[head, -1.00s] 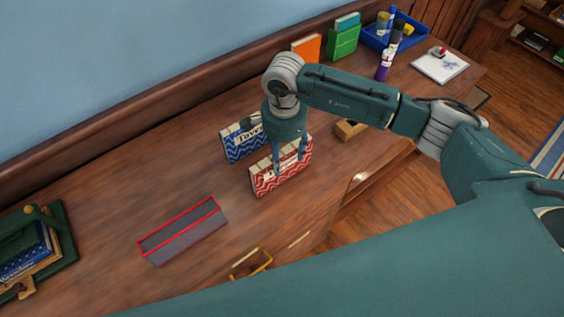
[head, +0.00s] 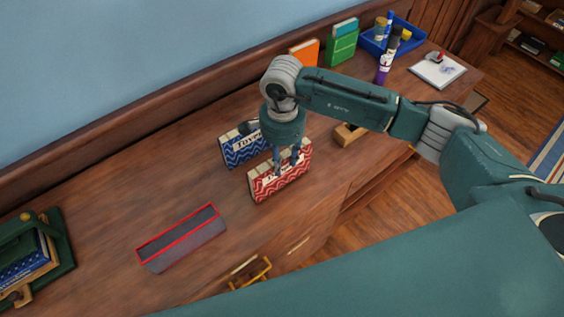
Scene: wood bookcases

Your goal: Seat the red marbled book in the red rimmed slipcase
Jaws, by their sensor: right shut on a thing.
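The red marbled book (head: 268,187), with a red and white zigzag cover, is upright near the middle of the desk. My right gripper (head: 286,168) comes down on it from above and is shut on its upper part. I cannot tell whether the book's lower edge touches the desk. The red rimmed slipcase (head: 181,238) is a grey open-topped box with a red rim, to the lower left of the book and apart from it. Its opening looks empty. My left gripper is not in view.
A blue zigzag book (head: 238,150) stands just behind the red one. A wooden block (head: 349,134) lies to the right.

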